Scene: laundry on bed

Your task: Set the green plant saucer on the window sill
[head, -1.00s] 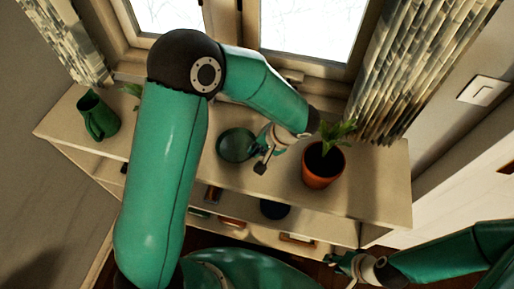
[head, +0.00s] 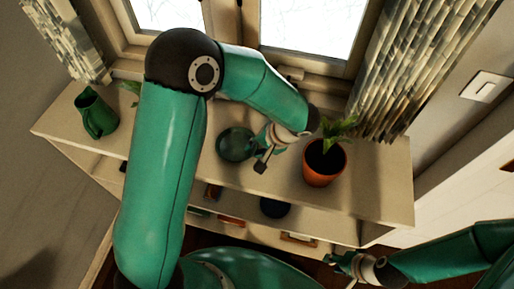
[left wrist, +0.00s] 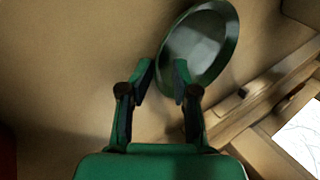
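The green saucer (head: 234,146) lies on the pale wooden top (head: 376,190) below the window. In the left wrist view the saucer (left wrist: 205,48) shows as a shallow dish with a raised rim. My left gripper (head: 261,158) is at the saucer's right side in the head view. In the left wrist view its fingertips (left wrist: 165,72) are apart; the right one overlaps the dish and the left one is just outside the rim. I cannot tell whether either touches it. My right gripper (head: 343,270) is low at the right, apart from the furniture top, its fingers spread and empty.
A potted plant (head: 324,166) in an orange pot stands right of my left gripper. A green jug (head: 96,115) stands at the left end. Another plant (head: 132,88) is partly hidden by my left arm. Curtains (head: 413,65) hang beside the window; lower shelves hold several items.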

